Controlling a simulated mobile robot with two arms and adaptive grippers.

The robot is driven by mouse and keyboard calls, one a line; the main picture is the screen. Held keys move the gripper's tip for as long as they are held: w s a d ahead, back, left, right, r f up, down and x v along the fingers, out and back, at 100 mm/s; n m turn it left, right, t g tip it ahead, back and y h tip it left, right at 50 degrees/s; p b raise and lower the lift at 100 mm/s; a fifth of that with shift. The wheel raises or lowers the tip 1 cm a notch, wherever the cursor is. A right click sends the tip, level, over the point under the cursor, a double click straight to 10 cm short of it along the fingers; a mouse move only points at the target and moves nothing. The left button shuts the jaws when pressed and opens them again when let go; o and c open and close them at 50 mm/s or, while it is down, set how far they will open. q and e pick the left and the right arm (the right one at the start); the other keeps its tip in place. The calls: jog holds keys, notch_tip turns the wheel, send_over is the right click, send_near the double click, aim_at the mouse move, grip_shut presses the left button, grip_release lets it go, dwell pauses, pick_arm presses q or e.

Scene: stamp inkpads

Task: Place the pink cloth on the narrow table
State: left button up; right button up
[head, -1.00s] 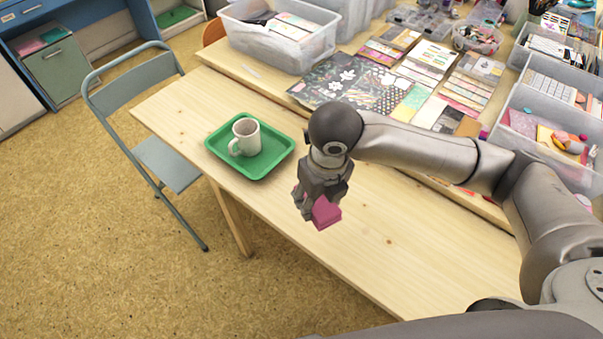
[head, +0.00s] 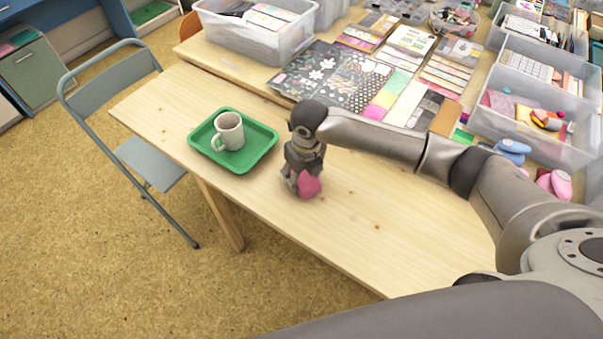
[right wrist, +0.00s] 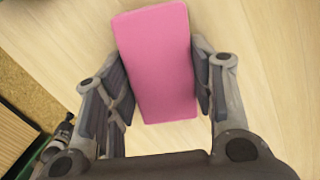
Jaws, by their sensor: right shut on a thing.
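The pink cloth (head: 310,186) is a folded, flat block in the grasp of my right gripper (head: 302,182). In the right wrist view the cloth (right wrist: 155,65) is a pink rectangle between the two fingers, with pale wood behind it. The narrow table (head: 350,240) is the light wooden one at the front. My right gripper points down low over its middle part, right of the green tray. I cannot tell whether the cloth touches the tabletop. My left gripper is not in view.
A green tray (head: 265,157) with a white mug (head: 229,131) stands on the narrow table. A folding chair (head: 150,160) is at its left. Behind are patterned papers (head: 335,80) and clear bins (head: 255,38). The tabletop right of my gripper is bare.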

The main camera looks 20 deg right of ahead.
aim_at(305, 179)
jog(key=shift+f, duration=0.2)
jog(key=shift+f, duration=0.1)
jog(key=o, duration=1)
jog(key=r, duration=0.4)
jog(key=s+r, duration=0.1)
jog(key=r, duration=0.7)
jog(key=shift+s+d, duration=0.15)
